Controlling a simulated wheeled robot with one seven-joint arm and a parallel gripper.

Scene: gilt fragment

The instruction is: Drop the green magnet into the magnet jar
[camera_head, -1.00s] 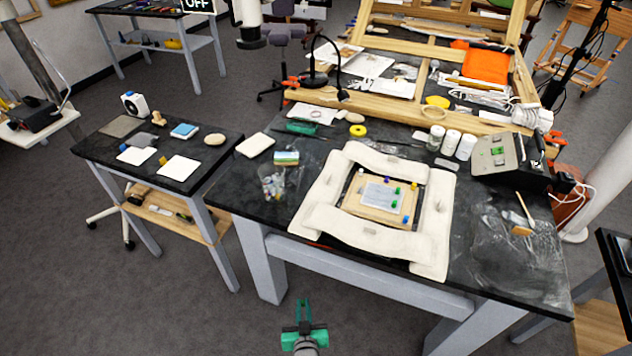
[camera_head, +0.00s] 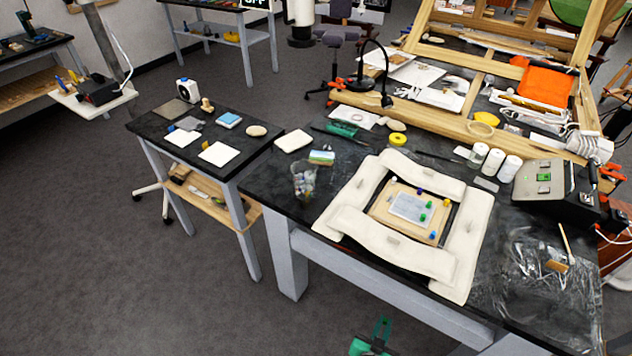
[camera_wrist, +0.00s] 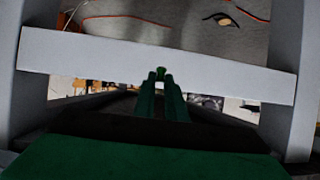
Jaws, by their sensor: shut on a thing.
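My gripper (camera_head: 380,328) is low in the head view, in front of the large table's near edge and cut off by the bottom of the picture. In the wrist view its green fingers (camera_wrist: 162,95) are shut on a small green magnet (camera_wrist: 161,71) at their tips. A clear jar (camera_head: 304,182) with small pieces in it stands near the left front corner of the large table, up and to the left of my gripper. Other green magnets (camera_head: 424,217) sit on the wooden board between the white padded strips.
The large dark table (camera_head: 335,165) carries white padded strips (camera_head: 385,240) right of the jar, and a sponge (camera_head: 321,157) just behind it. A smaller side table (camera_head: 222,175) stands left. In the wrist view a pale table beam (camera_wrist: 100,65) crosses ahead. Floor at left is open.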

